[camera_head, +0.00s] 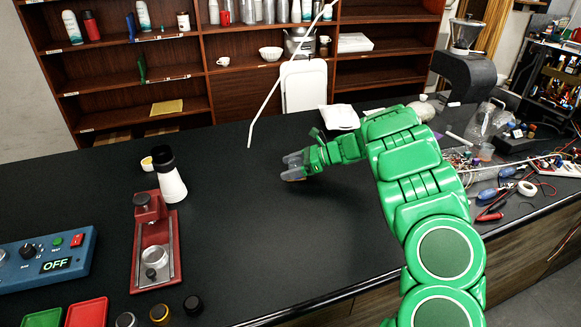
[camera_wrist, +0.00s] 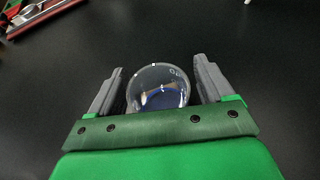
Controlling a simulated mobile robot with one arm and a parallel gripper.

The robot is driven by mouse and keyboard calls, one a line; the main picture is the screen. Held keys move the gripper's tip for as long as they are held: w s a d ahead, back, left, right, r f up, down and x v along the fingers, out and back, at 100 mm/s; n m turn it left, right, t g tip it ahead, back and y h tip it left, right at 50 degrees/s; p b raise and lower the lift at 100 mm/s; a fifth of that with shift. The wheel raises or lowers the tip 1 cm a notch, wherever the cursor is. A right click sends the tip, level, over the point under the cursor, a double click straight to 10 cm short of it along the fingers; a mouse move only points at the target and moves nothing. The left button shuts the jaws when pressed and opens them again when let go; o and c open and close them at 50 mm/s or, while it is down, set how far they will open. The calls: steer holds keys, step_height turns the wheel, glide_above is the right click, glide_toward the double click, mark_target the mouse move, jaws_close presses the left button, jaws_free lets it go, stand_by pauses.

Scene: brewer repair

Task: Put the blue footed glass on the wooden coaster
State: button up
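In the wrist view, a clear round glass with a blue lower part (camera_wrist: 158,90) sits between the two fingers of my gripper (camera_wrist: 158,85), close to the palm. A narrow dark gap shows between the glass and each finger, so the fingers look open around it. In the head view, my gripper (camera_head: 292,166) is low over the middle of the black counter, pointing left. I cannot make out the glass there; the fingers cover that spot. I cannot pick out a wooden coaster in either view.
On the left stand a white bottle with a black top (camera_head: 170,180), a red stand (camera_head: 157,245) and a blue control box (camera_head: 45,260). A white bent tube (camera_head: 275,85) rises behind my gripper. Tools and wires (camera_head: 490,195) clutter the right.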

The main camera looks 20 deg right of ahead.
steer(key=shift+r, duration=0.15)
steer(key=v, duration=1.2)
steer(key=shift+w+r, duration=0.1)
steer(key=shift+w, duration=0.05)
